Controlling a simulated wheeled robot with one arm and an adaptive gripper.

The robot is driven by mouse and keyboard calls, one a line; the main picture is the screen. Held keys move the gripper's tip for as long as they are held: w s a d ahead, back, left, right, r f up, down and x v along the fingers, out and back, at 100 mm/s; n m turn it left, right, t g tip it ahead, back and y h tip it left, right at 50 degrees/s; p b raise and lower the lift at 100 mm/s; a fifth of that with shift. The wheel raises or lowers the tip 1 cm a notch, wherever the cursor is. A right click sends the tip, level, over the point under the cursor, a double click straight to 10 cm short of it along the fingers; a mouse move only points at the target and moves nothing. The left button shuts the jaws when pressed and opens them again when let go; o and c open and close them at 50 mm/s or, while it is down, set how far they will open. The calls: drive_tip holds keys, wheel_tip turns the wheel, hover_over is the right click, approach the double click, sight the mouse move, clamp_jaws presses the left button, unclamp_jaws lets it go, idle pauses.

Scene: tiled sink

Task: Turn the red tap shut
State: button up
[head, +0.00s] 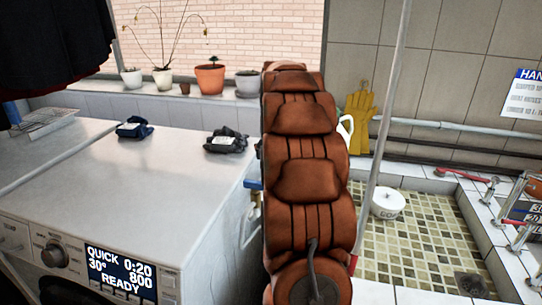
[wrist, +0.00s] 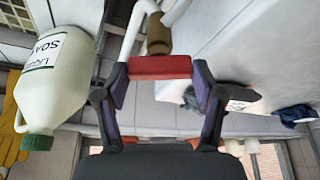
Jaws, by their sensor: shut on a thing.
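The red tap handle (wrist: 160,67) shows in the wrist view as a red bar lying crosswise, at the end of a brass body (wrist: 158,35) on a white pipe. My gripper (wrist: 160,78) is shut on it, with one finger at each end of the bar. In the head view my arm hides the gripper and this tap. A blue tap handle (head: 254,184) shows just left of my arm, beside the washing machine.
A white liquid soap jug (wrist: 58,80) with a green cap stands close beside the gripper. The washing machine (head: 150,190) is at left, with dark cloth bundles (head: 226,142) on top. A pole (head: 388,110) rises right of my arm, before a tiled basin (head: 430,235) holding a white bowl (head: 387,205).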

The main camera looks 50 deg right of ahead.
drive_tip(key=m+h+b, duration=0.1)
drive_tip(key=m, duration=0.2)
drive_tip(key=shift+f+g, duration=0.1)
drive_tip(key=shift+g, duration=0.3)
drive_tip(key=shift+m+g+b, duration=0.3)
drive_tip(key=shift+m+b, duration=0.2)
drive_tip(key=shift+m, duration=0.5)
drive_tip(key=shift+r+m+h, duration=0.2)
drive_tip(key=shift+m+h, duration=0.1)
drive_tip(key=o, duration=1.1)
drive_tip(key=shift+o, duration=0.2)
drive_tip(key=v, duration=1.1)
drive_tip(key=shift+r, duration=0.4)
